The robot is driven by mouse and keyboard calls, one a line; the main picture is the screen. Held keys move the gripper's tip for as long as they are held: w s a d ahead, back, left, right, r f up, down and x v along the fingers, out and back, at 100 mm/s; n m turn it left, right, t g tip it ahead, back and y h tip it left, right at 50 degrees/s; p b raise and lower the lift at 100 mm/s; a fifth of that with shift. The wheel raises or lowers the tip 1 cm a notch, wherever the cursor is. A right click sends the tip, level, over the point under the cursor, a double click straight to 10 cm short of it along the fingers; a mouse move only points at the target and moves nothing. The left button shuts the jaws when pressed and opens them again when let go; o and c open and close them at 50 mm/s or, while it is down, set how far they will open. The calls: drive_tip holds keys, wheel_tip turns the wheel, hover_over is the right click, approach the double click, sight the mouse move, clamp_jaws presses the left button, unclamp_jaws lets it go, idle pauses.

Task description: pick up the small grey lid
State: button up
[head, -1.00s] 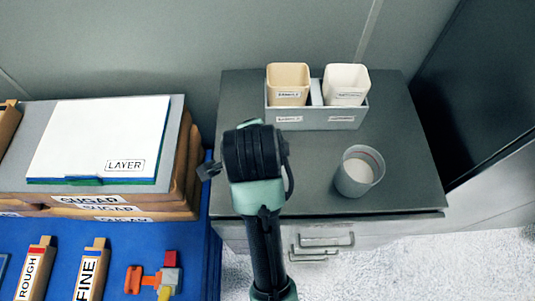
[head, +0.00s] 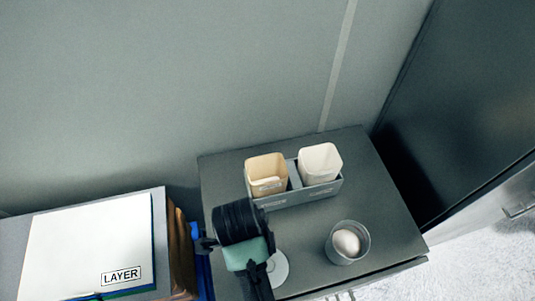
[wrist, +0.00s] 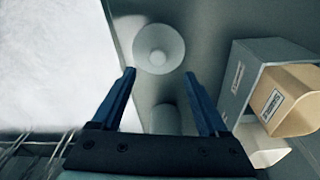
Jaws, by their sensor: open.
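The small grey lid (wrist: 158,48) is a round disc with a raised knob, lying on the dark cabinet top. In the head view the lid (head: 279,268) is partly hidden behind my arm. My gripper (wrist: 160,75) is open and empty in the wrist view, its two blue-black fingers apart. The lid shows just beyond the fingertips, roughly centred between them. In the head view the fingers are hidden by my wrist.
A grey cup (head: 347,243) with white content stands right of the lid. A grey two-part holder (head: 318,190) with a tan cup (head: 266,172) and a white cup (head: 320,163) stands behind. Stacked boxes with a white LAYER panel (head: 88,240) are at left.

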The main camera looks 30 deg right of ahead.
wheel_tip(320, 180, down, 2)
drive_tip(key=shift+w+d+f, duration=0.1)
drive_tip(key=shift+d+f, duration=0.05)
drive_tip(key=shift+f, duration=0.1)
drive_tip(key=shift+s+d+f+p, duration=0.2)
drive_tip(key=shift+f+p, duration=0.1)
drive_tip(key=shift+f, duration=0.65)
drive_tip(key=shift+s+d+f+p, duration=0.1)
drive_tip(key=shift+s+f+p, duration=0.15)
drive_tip(key=shift+f, duration=0.75)
drive_tip(key=shift+s+d+f+p, duration=0.15)
drive_tip(key=shift+f+p, duration=0.15)
drive_tip(key=shift+f, duration=0.65)
drive_tip(key=shift+c, duration=0.2)
clamp_jaws()
